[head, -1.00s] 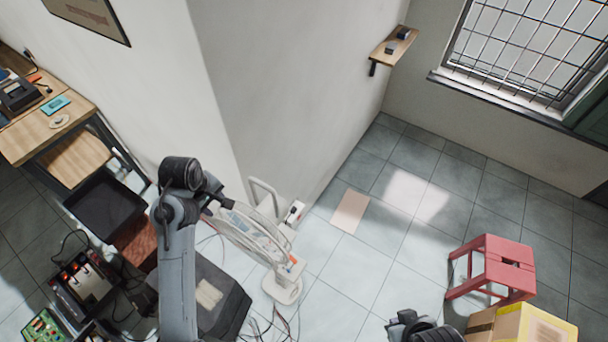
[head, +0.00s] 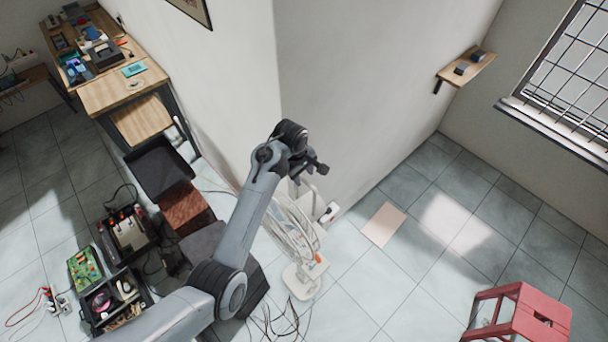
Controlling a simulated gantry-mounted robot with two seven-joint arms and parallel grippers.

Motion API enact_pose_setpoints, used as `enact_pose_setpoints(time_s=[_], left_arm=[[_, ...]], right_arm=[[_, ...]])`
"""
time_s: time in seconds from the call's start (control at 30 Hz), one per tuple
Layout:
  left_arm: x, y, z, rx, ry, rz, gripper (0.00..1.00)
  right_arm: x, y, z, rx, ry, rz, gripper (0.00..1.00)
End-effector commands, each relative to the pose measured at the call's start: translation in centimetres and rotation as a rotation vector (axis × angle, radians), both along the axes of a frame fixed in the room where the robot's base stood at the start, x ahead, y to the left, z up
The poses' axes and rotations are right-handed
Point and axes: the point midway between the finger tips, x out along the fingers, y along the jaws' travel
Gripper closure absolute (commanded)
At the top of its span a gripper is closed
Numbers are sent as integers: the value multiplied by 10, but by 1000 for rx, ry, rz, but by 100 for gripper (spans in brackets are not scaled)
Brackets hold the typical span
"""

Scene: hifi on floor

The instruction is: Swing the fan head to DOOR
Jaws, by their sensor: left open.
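The white fan (head: 296,232) stands on the tiled floor beside the wall corner, its caged head partly hidden behind my left arm. Its pale base (head: 305,281) rests on the tiles, with small orange marks on the stand above it. My left gripper (head: 309,175) is open, above the fan head in the picture and close to the wall corner. I cannot tell whether it touches the fan. No DOOR marking can be read. My right gripper is out of view.
A red stool (head: 520,314) stands at lower right, and a pinkish sheet (head: 384,225) lies on the floor. Loose cables (head: 277,320) spread near the fan base. Trays and electronics crowd the left. A wall shelf (head: 466,70) juts out at upper right.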

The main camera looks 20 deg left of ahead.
Motion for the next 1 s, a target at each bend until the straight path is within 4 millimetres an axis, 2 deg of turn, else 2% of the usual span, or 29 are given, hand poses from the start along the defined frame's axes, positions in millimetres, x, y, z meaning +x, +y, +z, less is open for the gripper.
enact_pose_setpoints(time_s=[0.23,0.57,0.6,0.87,1.0], left_arm=[[4,-2,-20,1,2,-2,58],[4,-2,-24,1,-1,-1,58],[4,-2,-24,1,-1,-1,59],[4,-2,-24,1,-1,-1,99],[4,-2,-24,0,0,-1,100]], right_arm=[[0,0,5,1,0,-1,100],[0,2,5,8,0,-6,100],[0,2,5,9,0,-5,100],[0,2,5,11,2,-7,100],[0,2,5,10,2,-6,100]])
